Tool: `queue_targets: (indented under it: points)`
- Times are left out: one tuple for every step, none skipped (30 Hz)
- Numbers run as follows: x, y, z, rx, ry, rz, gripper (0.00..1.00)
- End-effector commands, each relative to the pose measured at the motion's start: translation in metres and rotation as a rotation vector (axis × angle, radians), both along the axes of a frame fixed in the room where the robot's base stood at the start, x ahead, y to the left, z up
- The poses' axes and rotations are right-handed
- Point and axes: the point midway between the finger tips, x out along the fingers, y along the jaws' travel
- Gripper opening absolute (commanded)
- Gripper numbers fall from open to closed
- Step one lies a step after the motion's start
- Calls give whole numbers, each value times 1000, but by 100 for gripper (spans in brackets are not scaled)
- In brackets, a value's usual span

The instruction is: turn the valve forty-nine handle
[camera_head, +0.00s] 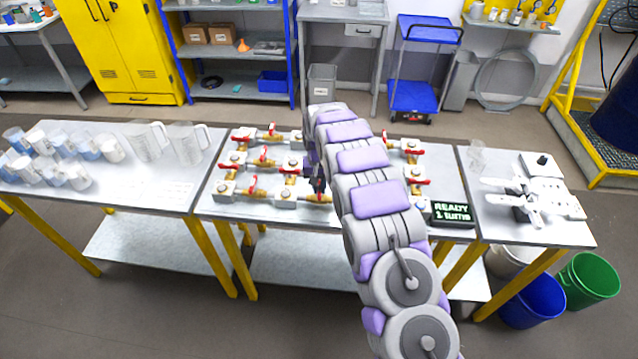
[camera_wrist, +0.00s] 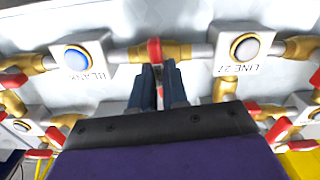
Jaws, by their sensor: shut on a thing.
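Several brass valves with red handles stand in rows on the middle table, such as one at the left (camera_head: 254,186). My gripper (camera_wrist: 160,68) is upside-down over this rig in the wrist view, its two dark fingers close together. They are shut on a red valve handle (camera_wrist: 154,48) on the pipe between two white blocks. The left block (camera_wrist: 83,56) has a blue button and a label like "BLANK"; the right block (camera_wrist: 246,50) reads "LINE 27". I see no label reading forty-nine. In the head view my arm hides part of the rig and most of the gripper.
A black display (camera_head: 452,213) reading "READY" stands at the rig's right front. Beakers and jugs (camera_head: 147,142) crowd the left table. A right table (camera_head: 560,228) holds white propeller-like parts. Blue (camera_head: 533,300) and green (camera_head: 588,280) buckets stand on the floor.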

Motion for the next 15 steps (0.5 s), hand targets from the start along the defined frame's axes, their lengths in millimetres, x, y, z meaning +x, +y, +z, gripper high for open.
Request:
queue_targets:
  points:
    - [0, 1, 1, 1, 0, -23, 0]
    - [0, 1, 1, 1, 0, -36, 0]
    - [0, 1, 1, 1, 0, -54, 0]
    - [0, 1, 1, 1, 0, -65, 0]
    - [0, 1, 1, 1, 0, -76, 0]
    - [0, 1, 0, 1, 0, -89, 0]
    - [0, 1, 0, 1, 0, -97, 0]
    - [0, 2, 0, 1, 0, -104, 0]
    - [0, 2, 0, 1, -1, -113, 0]
    - [0, 2, 0, 1, -1, -117, 0]
    - [0, 2, 0, 1, -1, -121, 0]
    - [0, 2, 0, 1, -1, -126, 0]
    - [0, 2, 0, 1, -1, -129, 0]
    - [0, 2, 0, 1, -1, -131, 0]
    - [0, 2, 0, 1, -1, -133, 0]
